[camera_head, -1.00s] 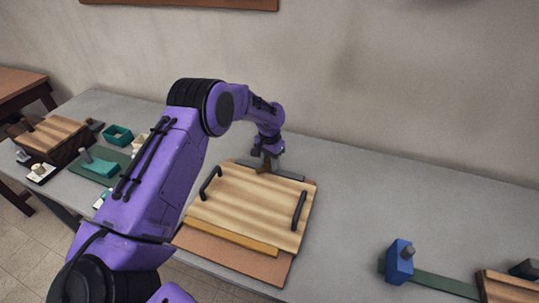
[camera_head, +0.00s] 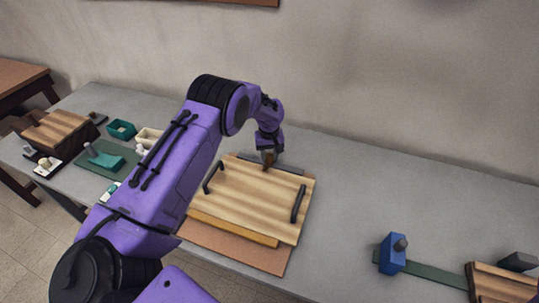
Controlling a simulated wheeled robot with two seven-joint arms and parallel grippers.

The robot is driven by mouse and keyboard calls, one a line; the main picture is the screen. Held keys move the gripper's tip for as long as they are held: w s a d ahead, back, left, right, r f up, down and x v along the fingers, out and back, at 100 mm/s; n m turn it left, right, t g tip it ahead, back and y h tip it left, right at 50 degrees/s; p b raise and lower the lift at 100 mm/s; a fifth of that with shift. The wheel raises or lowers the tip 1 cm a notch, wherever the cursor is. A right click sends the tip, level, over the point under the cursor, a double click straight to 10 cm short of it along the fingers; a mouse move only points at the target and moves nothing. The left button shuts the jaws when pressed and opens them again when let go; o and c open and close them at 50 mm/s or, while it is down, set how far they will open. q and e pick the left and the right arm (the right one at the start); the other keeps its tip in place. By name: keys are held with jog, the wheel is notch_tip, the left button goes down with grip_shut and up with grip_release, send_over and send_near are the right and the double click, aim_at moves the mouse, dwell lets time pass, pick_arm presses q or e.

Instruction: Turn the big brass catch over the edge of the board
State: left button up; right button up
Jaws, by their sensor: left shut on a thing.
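The wooden board (camera_head: 247,200) lies on a brown base (camera_head: 232,245) on the grey table, with a black handle at its left side (camera_head: 213,177) and another at its right side (camera_head: 299,204). My left gripper (camera_head: 268,166) is at the board's far edge, pointing down. It is shut on a small brownish piece there, apparently the brass catch (camera_head: 268,157); the fingers hide most of it, so its angle cannot be told. A dark strip (camera_head: 291,167) runs along the far edge beside it. My right gripper is not in view.
A yellowish wooden bar (camera_head: 233,229) lies along the board's near edge. A blue block (camera_head: 392,254) stands on a green strip at the right. Teal and cream boxes and a wooden block (camera_head: 58,131) are at the left.

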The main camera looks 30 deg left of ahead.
aim_at(269, 155)
pick_arm(q)
jog(key=shift+n, duration=0.5)
jog(key=o, duration=1)
jog(key=shift+d, duration=0.1)
notch_tip(269, 155, up, 10)
jog(key=shift+b, duration=0.95)
jog(key=shift+r, duration=0.3)
